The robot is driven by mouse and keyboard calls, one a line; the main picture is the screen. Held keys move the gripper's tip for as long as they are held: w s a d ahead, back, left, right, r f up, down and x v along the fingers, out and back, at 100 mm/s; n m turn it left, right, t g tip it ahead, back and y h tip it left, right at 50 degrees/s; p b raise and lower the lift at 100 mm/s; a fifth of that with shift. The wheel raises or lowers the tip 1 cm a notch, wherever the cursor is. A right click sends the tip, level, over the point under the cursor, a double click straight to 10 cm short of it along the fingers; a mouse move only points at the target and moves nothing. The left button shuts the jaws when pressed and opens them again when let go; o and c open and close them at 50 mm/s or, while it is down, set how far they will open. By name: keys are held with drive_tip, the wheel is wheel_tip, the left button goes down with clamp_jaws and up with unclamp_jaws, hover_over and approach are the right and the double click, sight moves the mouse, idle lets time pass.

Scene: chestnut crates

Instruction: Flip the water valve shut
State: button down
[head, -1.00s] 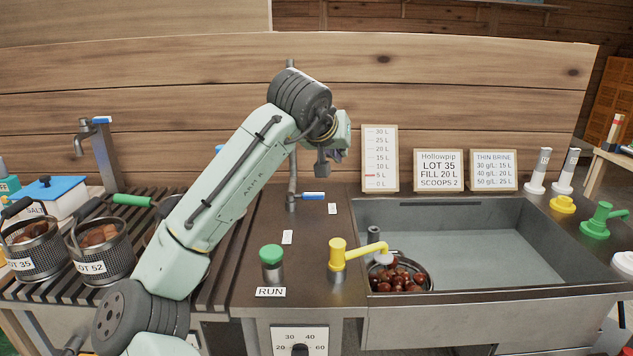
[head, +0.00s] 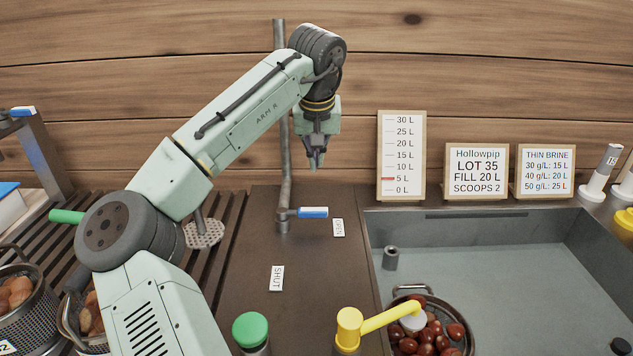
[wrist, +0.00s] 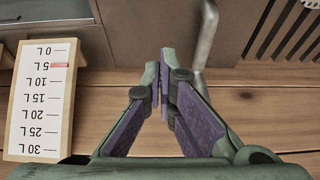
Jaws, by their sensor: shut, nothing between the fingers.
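The water valve's blue lever (head: 312,212) sits at the foot of a grey standpipe (head: 284,150) on the dark counter. The lever points right, towards the small OPEN label (head: 338,227). The SHUT label (head: 277,278) lies nearer on the counter, in front of the pipe. My gripper (head: 315,163) hangs above the lever, fingers down and apart from it. In the wrist view my gripper (wrist: 165,75) has its fingertips together and holds nothing. A grey pipe shows just beyond the fingers there; the lever is not visible in that view.
A gauge board (head: 401,155) stands right of my gripper, its red mark near 5 L. A yellow swing tap (head: 350,328) and a green RUN button (head: 251,330) are at the front. A sink (head: 510,255) with a pan of chestnuts lies right. The counter between the labels is clear.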

sight(302, 213)
drive_tip(key=shift+w, duration=0.1)
drive_tip(key=shift+r, duration=0.1)
drive_tip(key=b+x, duration=0.7)
drive_tip(key=x, duration=0.3)
drive_tip(key=shift+f, duration=0.35)
drive_tip(key=s+b, duration=0.3)
drive_tip(key=shift+r, duration=0.2)
drive_tip(key=shift+s+r, duration=0.15)
drive_tip(key=shift+s, duration=0.4)
drive_tip(key=shift+w+r+p, duration=0.1)
drive_tip(key=shift+r+p, duration=0.15)
drive_tip(key=shift+p, duration=0.2)
